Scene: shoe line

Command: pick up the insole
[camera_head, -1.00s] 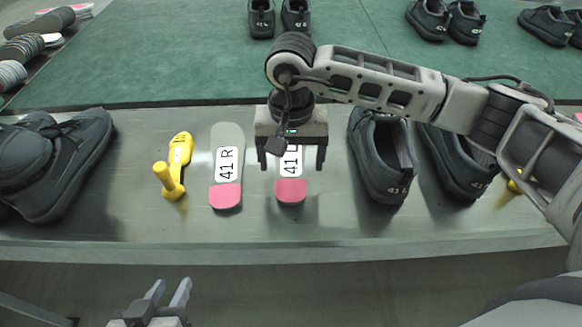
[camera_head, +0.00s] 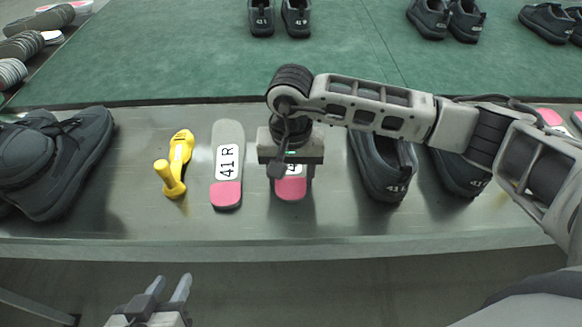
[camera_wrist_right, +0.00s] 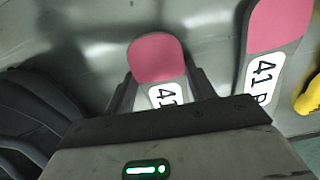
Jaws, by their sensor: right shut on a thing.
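An insole with a pink heel (camera_head: 290,189) lies on the metal bench, mostly hidden under my right gripper (camera_head: 290,180). In the right wrist view the pink end of this insole (camera_wrist_right: 157,58) and part of its white label show between the two fingers of the right gripper (camera_wrist_right: 160,88). The fingers are shut on its sides. A second insole (camera_head: 226,193), marked 41 R, lies flat to the left; it also shows in the right wrist view (camera_wrist_right: 278,25). My left gripper (camera_head: 169,288) is empty and open in front of the bench.
A yellow tool (camera_head: 180,148) lies left of the 41 R insole. A dark shoe (camera_head: 60,165) stands at the far left of the bench (camera_head: 120,225), and another dark shoe (camera_head: 385,175) stands just right of my right gripper. Several shoes stand on the green mat (camera_head: 190,60) behind.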

